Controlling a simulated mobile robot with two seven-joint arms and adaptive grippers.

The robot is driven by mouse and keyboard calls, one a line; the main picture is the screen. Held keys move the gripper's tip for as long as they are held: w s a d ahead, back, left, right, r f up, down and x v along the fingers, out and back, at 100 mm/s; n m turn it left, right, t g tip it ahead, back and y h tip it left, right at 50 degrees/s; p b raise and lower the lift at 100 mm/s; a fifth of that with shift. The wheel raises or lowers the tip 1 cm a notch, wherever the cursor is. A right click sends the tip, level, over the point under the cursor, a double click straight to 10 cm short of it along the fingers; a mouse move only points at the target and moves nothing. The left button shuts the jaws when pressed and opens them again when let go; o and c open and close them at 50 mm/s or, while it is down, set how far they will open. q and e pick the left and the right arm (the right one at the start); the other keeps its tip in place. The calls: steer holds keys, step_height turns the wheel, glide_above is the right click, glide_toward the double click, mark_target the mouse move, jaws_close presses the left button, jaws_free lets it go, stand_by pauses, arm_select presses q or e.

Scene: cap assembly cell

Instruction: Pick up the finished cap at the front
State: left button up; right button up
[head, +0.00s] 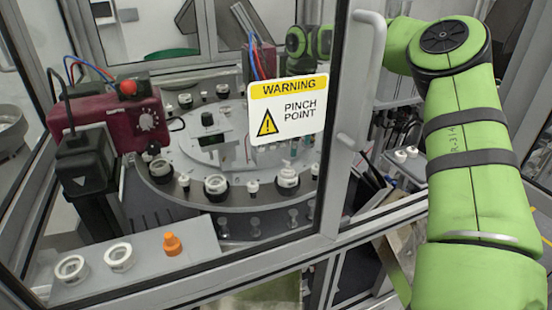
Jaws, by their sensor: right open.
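Several fixtures stand around the round grey turntable (255,205). At its front, a white cap (288,178) sits in a black holder, with a small part on top just under the warning sign. A white ring-like cap (215,184) sits in a black holder left of it, and another (161,169) farther left. I cannot tell from looks which is finished. My green right arm rises at the right and bends left behind the door frame; its wrist shows through the glass. Its open gripper is largely hidden around the warning sign, apart from any cap I can see. My left gripper is out of view.
A glass door with a metal frame, a handle (370,75) and a warning sign (287,108) stands before the turntable. A maroon box (118,115) with a red button is at left. The front ledge (205,247) holds two white rings (119,257) and an orange part (172,243).

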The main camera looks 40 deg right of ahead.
steer(key=shift+w+a+r+n+h, duration=0.1)
steer(key=shift+w+a+n+h, duration=0.2)
steer(key=shift+w+a, duration=0.15)
steer(key=shift+a+b, duration=0.2)
steer(key=shift+b, duration=0.1)
steer(key=shift+s+f+b, duration=0.3)
steer(key=shift+f+b, duration=0.45)
steer(key=shift+f, duration=0.05)
steer(key=shift+s+f, duration=0.1)
steer(key=shift+f+b, duration=0.2)
steer(key=shift+b, duration=0.2)
steer(key=f+b, duration=0.1)
steer(key=b, duration=0.1)
steer(key=f+b, duration=0.1)
steer(key=f, duration=0.1)
steer(key=f+b, duration=0.1)
steer(key=b, duration=0.1)
steer(key=shift+s+a+f+b, duration=0.2)
steer(key=shift+s+a+b, duration=0.1)
steer(key=shift+a, duration=0.1)
steer(key=shift+f, duration=0.1)
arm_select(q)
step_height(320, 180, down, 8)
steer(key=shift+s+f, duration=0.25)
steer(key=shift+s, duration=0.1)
arm_select(e)
steer(key=shift+w+d, duration=0.1)
